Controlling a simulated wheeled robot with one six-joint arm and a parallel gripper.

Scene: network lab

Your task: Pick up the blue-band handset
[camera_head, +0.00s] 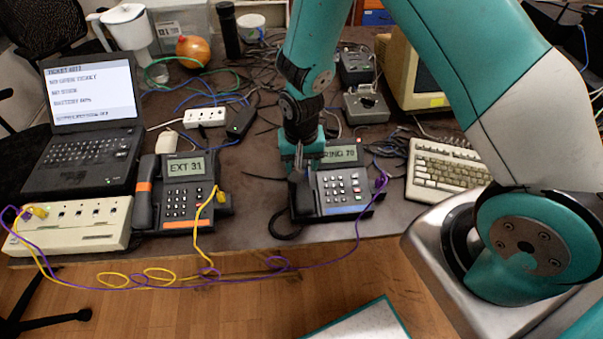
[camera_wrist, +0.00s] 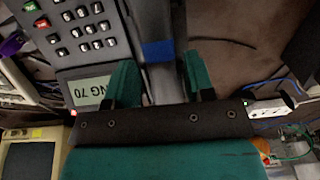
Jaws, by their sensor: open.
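The blue-band handset is a dark bar with a blue band (camera_wrist: 157,50). In the head view it shows as a dark shape (camera_head: 300,198) on the left side of the right-hand phone (camera_head: 343,191), whose screen reads RING 70. My gripper (camera_head: 306,165) points down over the handset's far end. In the wrist view my open gripper (camera_wrist: 159,78) has one green finger on each side of the handset. I cannot tell whether the fingers touch it. The phone's keypad and screen (camera_wrist: 90,92) lie left of the fingers.
A second phone (camera_head: 185,190) with an orange-band handset (camera_head: 145,190) stands to the left, near a laptop (camera_head: 85,130) and a beige switch box (camera_head: 75,226). A keyboard (camera_head: 448,170) lies to the right. Purple and yellow cables hang along the table's front edge.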

